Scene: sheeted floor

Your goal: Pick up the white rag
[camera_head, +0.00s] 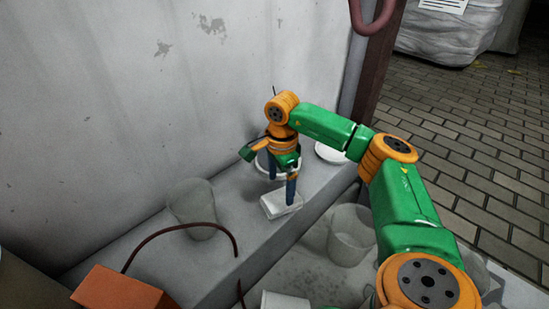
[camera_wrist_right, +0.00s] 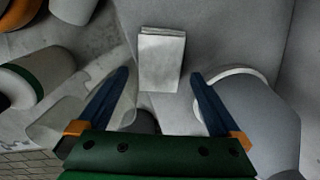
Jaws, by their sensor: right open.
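The white rag (camera_head: 281,206) is a small folded, block-like stack lying on the grey ledge (camera_head: 240,240). It also shows in the right wrist view (camera_wrist_right: 161,62), top centre. My right gripper (camera_head: 282,182) is over the rag, pointing down, with its two blue fingers apart. In the right wrist view, the fingertips (camera_wrist_right: 160,76) are on either side of the rag in the picture, with gaps to it. Nothing is held. I cannot tell the exact height of the fingertips above the rag. My left gripper is not in view.
A translucent cup (camera_head: 193,208) stands left of the rag. A translucent bucket (camera_head: 350,238) is lower right. A white round container (camera_head: 265,165) stands right behind the gripper, and a white-rimmed one (camera_head: 329,153) is farther right. An orange block (camera_head: 122,292) with a dark red cable lies front left. A wall rises behind.

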